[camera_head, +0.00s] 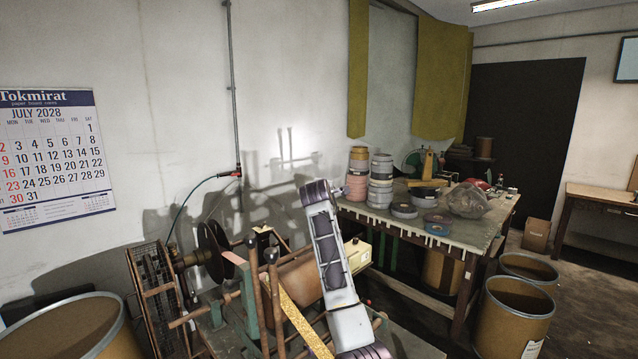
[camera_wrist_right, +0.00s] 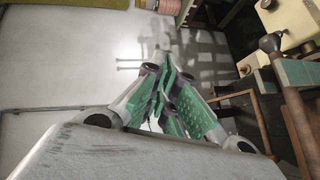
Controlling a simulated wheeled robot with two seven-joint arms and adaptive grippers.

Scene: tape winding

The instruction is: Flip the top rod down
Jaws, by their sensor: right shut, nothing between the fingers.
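The tape-winding machine (camera_head: 238,325) stands at the bottom centre of the head view. Two brown rods with round tops, a left rod (camera_head: 252,290) and a right rod (camera_head: 275,300), stand nearly upright at its front. I cannot tell which is the top rod. One round-topped rod (camera_wrist_right: 293,110) shows in the right wrist view, to the right of my right gripper (camera_wrist_right: 160,98) and apart from it. That gripper's green-padded fingers are together and empty. In the head view my right arm rises across the machine and hides part of it; its fingers cannot be made out. My left gripper is not in view.
A yellow tape strip (camera_head: 298,318) runs down beside the rods. A dark reel (camera_head: 213,250) is behind them at left. A cardboard drum (camera_head: 65,330) stands at lower left. A table (camera_head: 465,238) with tape rolls is at right, with brown drums (camera_head: 515,315) beside it.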

